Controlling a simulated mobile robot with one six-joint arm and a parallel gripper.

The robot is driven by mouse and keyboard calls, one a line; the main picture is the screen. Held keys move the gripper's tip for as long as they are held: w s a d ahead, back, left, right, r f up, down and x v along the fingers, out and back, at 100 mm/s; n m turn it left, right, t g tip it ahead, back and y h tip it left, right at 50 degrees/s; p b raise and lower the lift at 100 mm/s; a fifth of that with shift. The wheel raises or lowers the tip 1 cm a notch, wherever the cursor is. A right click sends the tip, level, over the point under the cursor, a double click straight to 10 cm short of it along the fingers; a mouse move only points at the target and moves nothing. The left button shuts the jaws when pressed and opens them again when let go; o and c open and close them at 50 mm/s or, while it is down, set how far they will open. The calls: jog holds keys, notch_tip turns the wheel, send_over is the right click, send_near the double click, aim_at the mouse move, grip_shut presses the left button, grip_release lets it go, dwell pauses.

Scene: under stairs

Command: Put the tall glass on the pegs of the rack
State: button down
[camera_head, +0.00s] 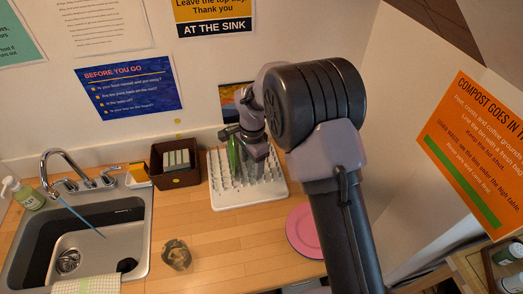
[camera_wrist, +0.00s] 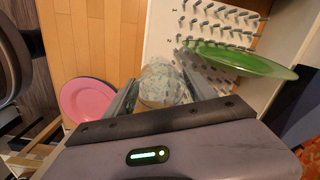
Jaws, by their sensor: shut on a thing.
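The tall glass (camera_wrist: 160,84) is clear and sits between the two fingers of my gripper (camera_wrist: 158,98) in the wrist view. My gripper is shut on it. In the head view my gripper (camera_head: 254,160) is over the peg rack, and the glass is hard to make out there. The white peg rack (camera_head: 222,200) stands on the counter against the wall; its rows of pegs also show in the wrist view (camera_wrist: 215,22). The glass shows near the rack's edge, and I cannot tell whether it touches any pegs.
A green plate (camera_wrist: 240,59) stands among the pegs close to my gripper. A pink plate (camera_head: 303,232) lies right of the rack. A dark brown basket (camera_head: 175,178) is left of the rack.

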jog(key=w+d+f, duration=0.1)
jog(key=w, duration=0.1)
jog(key=w+d+f, duration=0.1)
jog(key=w, duration=0.2)
jog(key=w+d+f, duration=0.1)
jog(key=w, duration=0.1)
jog(key=shift+w+d+f, duration=0.2)
jog(key=shift+d+f, duration=0.1)
jog(key=shift+f, duration=0.05)
jog(key=shift+w+f+p, duration=0.15)
jog(key=shift+f+p, duration=0.15)
jog(key=shift+f, duration=0.15)
jog(key=shift+c, duration=1.5)
grip_release()
jog(key=shift+f, duration=0.1)
